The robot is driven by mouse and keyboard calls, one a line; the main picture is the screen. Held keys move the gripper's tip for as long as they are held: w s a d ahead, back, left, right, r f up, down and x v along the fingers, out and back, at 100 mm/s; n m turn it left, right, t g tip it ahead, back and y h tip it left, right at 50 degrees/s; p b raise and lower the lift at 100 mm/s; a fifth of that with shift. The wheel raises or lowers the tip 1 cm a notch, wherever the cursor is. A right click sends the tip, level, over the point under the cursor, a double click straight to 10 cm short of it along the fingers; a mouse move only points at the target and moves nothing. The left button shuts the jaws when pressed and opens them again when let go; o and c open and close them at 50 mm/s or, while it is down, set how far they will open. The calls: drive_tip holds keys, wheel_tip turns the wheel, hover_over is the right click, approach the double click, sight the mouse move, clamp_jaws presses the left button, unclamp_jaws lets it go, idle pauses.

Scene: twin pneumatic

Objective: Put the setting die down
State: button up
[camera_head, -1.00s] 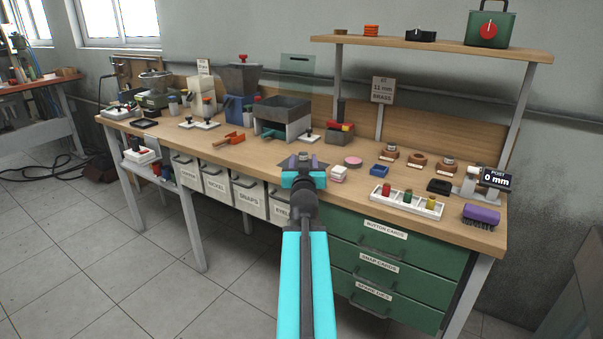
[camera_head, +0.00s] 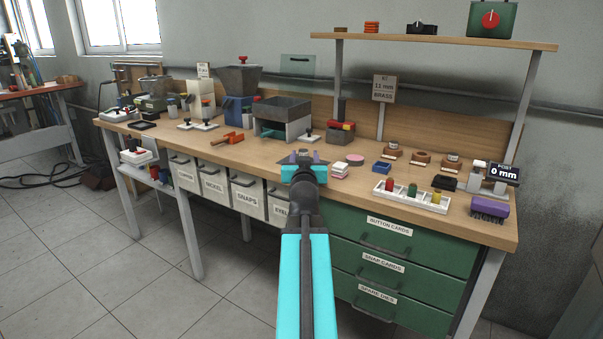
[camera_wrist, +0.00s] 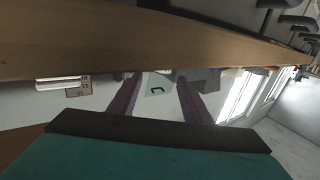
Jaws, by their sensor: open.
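My gripper (camera_head: 304,156) points away from me over the front edge of the workbench (camera_head: 240,150), near a dark flat plate (camera_head: 280,161). In the wrist view its two purple fingers (camera_wrist: 161,95) stand apart with nothing seen held between them. I cannot single out the setting die with certainty. A small grey shape shows around the fingertips in the head view, too small to name. Several small round brown-and-metal pieces, one of them here (camera_head: 421,158), stand at the right back of the bench.
A grey bin (camera_head: 282,112) stands behind. Green drawers (camera_head: 385,247) are below. Bare wood shows left of my gripper.

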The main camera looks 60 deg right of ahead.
drive_tip(key=shift+s+a+f+b, duration=0.15)
drive_tip(key=shift+s+a+b, duration=0.2)
drive_tip(key=shift+b, duration=2.8)
drive_tip(key=b+v, duration=0.2)
drive_tip(key=b, duration=0.5)
drive_tip(key=shift+w+a, duration=0.1)
drive_tip(key=shift+w, duration=0.1)
drive_tip(key=shift+s+a, duration=0.25)
drive_tip(key=shift+a, duration=0.15)
drive_tip(key=shift+p+v, duration=0.4)
drive_tip(key=shift+v, duration=0.65)
